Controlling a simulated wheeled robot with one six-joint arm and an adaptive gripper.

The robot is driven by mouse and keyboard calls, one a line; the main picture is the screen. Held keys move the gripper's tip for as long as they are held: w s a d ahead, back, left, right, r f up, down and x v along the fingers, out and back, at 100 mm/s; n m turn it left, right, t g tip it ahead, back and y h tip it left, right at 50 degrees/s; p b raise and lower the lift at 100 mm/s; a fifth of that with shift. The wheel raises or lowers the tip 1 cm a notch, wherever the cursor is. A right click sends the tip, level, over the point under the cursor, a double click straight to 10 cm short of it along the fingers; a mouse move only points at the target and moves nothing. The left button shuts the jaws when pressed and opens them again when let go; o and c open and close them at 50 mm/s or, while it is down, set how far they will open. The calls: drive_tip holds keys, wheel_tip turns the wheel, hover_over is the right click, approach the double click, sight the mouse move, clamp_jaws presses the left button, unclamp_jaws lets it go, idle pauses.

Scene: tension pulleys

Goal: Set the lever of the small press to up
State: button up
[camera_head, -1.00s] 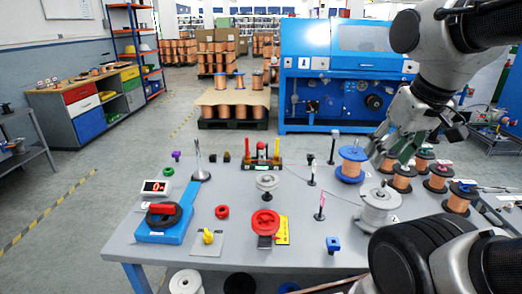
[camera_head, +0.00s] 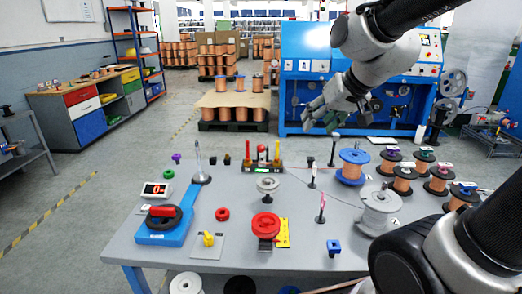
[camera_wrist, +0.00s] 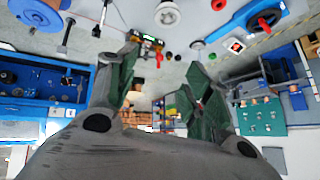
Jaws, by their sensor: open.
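I cannot tell for sure which device is the small press. A blue-based device (camera_head: 172,228) with a black ring and a red bar-like part (camera_head: 164,211) lies at the table's left; it also shows in the wrist view (camera_wrist: 238,28). A black-based stand (camera_head: 262,164) with red and yellow upright parts stands at the back middle; it also shows in the wrist view (camera_wrist: 148,39). Lever positions are too small to read. My gripper (camera_head: 338,118) is open and empty, raised beyond the table's back edge; its green-padded fingers spread apart in the wrist view (camera_wrist: 160,78).
Several copper spools (camera_head: 403,178) and a grey spool (camera_head: 380,208) stand at the table's right. A blue-flanged spool (camera_head: 353,166), thin posts and a red wheel (camera_head: 265,223) stand nearer the middle. A big blue machine (camera_head: 310,75) stands behind.

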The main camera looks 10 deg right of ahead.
drive_tip(key=w+a+f+m+t, duration=0.15)
drive_tip(key=w+a, duration=0.45)
drive_tip(key=w, duration=0.6)
drive_tip(key=m+t+h, duration=0.4)
drive_tip(key=t+h, duration=0.2)
hover_over(260, 150)
drive_tip(key=s+a, duration=0.2)
drive_tip(key=a, duration=0.1)
wheel_tip(260, 150, down, 13)
drive_tip(key=s+f+m+h, duration=0.2)
drive_tip(key=s+f+h, duration=0.1)
drive_tip(key=f+h, duration=0.3)
drive_tip(key=shift+n+t+y, duration=0.25)
drive_tip(key=shift+y, duration=0.05)
drive_tip(key=x, duration=0.7)
drive_tip(key=shift+w+f, duration=0.15)
drive_tip(key=shift+f, duration=0.25)
clamp_jaws()
